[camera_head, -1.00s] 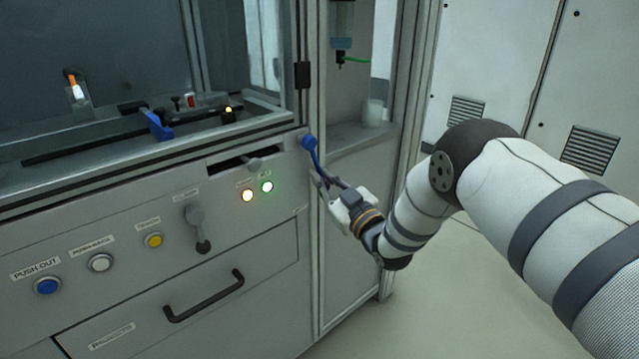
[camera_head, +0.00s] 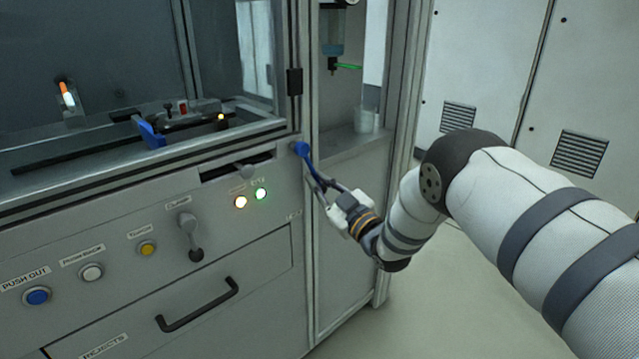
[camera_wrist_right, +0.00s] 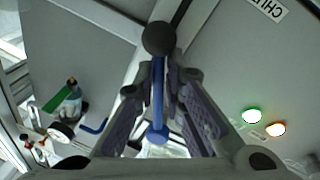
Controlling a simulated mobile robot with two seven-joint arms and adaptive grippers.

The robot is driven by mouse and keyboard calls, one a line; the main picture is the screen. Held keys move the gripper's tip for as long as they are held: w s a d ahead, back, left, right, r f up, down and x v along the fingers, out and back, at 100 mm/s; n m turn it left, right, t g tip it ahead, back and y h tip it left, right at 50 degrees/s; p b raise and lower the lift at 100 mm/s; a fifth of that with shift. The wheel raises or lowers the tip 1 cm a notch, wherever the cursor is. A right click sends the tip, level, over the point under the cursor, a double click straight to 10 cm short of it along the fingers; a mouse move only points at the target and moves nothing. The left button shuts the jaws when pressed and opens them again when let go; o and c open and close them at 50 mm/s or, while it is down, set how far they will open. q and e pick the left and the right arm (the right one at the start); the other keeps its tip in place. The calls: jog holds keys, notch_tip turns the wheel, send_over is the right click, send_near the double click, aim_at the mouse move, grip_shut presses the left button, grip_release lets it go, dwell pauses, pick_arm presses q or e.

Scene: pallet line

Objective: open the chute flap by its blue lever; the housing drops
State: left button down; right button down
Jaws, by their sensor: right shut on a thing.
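The blue lever (camera_head: 309,163) sits at the right end of the machine's front panel, with a round blue hub at its top, and slants down to the right. My right gripper (camera_head: 325,187) is at its lower part. In the right wrist view the blue lever (camera_wrist_right: 158,92) runs between the two fingers of my right gripper (camera_wrist_right: 158,84), which are shut on it. A dark ball shows at the lever's end there. I cannot make out the chute flap or the housing for certain. My left gripper is not in view.
The grey front panel (camera_head: 120,225) carries lit buttons, a grey handle and a dark slot (camera_head: 236,166). A drawer with a black pull (camera_head: 198,306) is below. A metal frame post stands just right of the lever. The floor (camera_head: 440,310) at right is clear.

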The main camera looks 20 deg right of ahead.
jog(key=c, duration=1.7)
grip_release()
jog(key=shift+d+f, duration=0.2)
jog(key=shift+f, duration=0.05)
jog(key=shift+r, duration=0.1)
jog(key=v, duration=1.2)
